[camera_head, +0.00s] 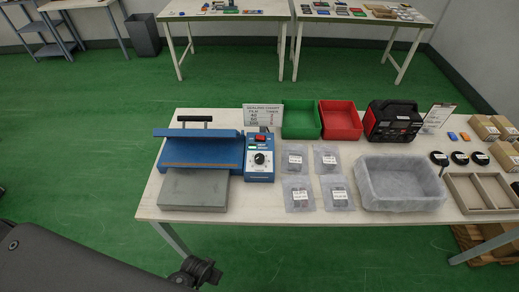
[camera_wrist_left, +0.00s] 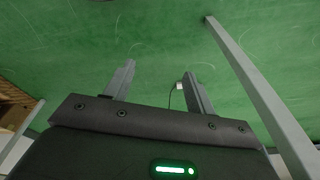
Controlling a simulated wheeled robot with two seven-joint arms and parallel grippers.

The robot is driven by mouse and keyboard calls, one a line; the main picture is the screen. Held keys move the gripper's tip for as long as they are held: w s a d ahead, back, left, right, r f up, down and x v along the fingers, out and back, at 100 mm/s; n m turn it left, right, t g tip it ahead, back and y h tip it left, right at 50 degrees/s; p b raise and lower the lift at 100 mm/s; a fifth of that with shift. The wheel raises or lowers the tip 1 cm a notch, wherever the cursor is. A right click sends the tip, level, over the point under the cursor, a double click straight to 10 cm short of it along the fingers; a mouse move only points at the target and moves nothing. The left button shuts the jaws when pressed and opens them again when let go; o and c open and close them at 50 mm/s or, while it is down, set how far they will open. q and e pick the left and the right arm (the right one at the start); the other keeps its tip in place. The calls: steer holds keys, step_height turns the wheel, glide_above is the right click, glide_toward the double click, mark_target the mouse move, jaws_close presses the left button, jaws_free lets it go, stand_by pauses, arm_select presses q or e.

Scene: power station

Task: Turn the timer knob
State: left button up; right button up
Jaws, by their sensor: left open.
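The timer knob (camera_head: 259,158) is a dark round knob on a white dial, on the front of a blue control box (camera_head: 259,175) with a red switch (camera_head: 261,139) above it. The box joins the right side of a blue sealing machine (camera_head: 200,150) with a grey plate in front. My left gripper (camera_wrist_left: 158,68) is open and empty in the left wrist view, with green floor beyond its fingers. My left arm (camera_head: 90,265) enters the head view at the bottom left, well short of the knob and in front of the table. My right gripper is not in view.
A sealing chart sign (camera_head: 263,115) stands behind the box. Several clear bags (camera_head: 296,158) lie just right of it, then a grey tray (camera_head: 400,203). Green (camera_head: 301,120) and red (camera_head: 341,121) bins stand behind. A table leg (camera_wrist_left: 255,85) shows right of my left gripper.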

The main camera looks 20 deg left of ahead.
arm_select(q)
steer(key=w+r+p, duration=0.1)
steer(key=w+r, duration=0.2)
steer(key=r, duration=0.7)
step_height(320, 180, up, 23)
steer(key=n+g+p, duration=0.2)
steer(key=n+p, duration=0.1)
steer(key=n, duration=0.6)
glide_above(260, 157)
steer(key=s+a, duration=0.1)
steer(key=s, duration=0.3)
steer(key=shift+s+a+r, duration=0.15)
steer(key=shift+a, duration=0.05)
steer(key=w+d+r+n, duration=0.1)
steer(key=w+r+n, duration=0.1)
steer(key=w+r, duration=0.25)
step_height(260, 157, down, 9)
steer(key=shift+d+p, duration=0.1)
steer(key=shift+p, duration=0.45)
steer(key=shift+f, duration=0.75)
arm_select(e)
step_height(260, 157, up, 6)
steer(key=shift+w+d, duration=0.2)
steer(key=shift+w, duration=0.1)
arm_select(q)
steer(key=shift+c, duration=0.3)
